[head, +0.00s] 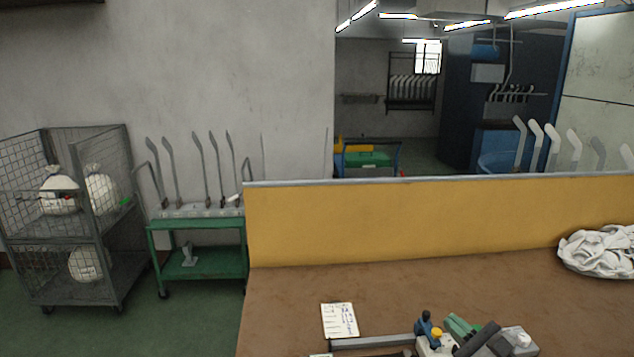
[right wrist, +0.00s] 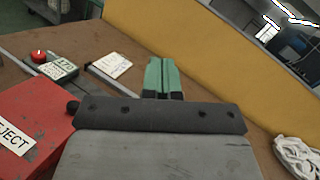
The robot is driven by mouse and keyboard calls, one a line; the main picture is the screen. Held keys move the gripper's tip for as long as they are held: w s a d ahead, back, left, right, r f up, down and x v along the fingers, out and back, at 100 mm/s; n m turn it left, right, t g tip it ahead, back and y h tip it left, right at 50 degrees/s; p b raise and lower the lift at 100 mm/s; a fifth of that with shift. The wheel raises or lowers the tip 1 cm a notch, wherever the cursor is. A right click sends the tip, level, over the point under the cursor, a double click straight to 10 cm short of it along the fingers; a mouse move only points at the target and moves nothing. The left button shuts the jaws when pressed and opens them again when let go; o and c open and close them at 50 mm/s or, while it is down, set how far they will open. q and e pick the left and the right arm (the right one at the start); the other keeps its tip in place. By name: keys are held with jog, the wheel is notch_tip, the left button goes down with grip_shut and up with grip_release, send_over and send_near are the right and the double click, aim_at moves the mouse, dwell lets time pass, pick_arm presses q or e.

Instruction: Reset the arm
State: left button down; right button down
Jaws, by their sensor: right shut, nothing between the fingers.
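My right gripper (head: 460,325) is low in the head view, over the brown table (head: 400,285). Its green fingers also show in the right wrist view (right wrist: 162,76), where they lie together, shut with nothing between them. The fingers point toward the yellow panel (head: 430,220) at the back of the table. My left gripper is in neither view.
A white cloth pile (head: 600,250) lies on the table at the right. A paper sheet (head: 339,320) lies at the front. The table's middle is clear.

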jog(key=s+a+f+n+g+h, duration=0.2)
jog(key=s+f+n+g+h, duration=0.15)
jog(key=s+f+n, duration=0.45)
jog(key=s+a+f+n+g+h, duration=0.1)
jog(key=s+f+n+g+h, duration=0.3)
jog(key=s+n, duration=0.8)
jog(key=s+a+f+n+g+h, duration=0.1)
jog(key=s+a+f+n+g, duration=0.1)
jog(key=s+f+n+g, duration=0.55)
jog(key=s+f+b, duration=0.1)
jog(key=s+f, duration=0.1)
jog(key=f, duration=1)
jog(key=s+f+b, duration=0.2)
jog(key=f, duration=1.1)
jog(key=s+d+f+g+b, duration=0.1)
jog(key=s+d+f, duration=0.2)
jog(key=s+f, duration=1.3)
notch_tip(320, 180, down, 4)
jog(key=shift+s+r+n+b, duration=0.25)
jog(key=shift+n+b, duration=0.1)
jog(key=shift+n, duration=0.1)
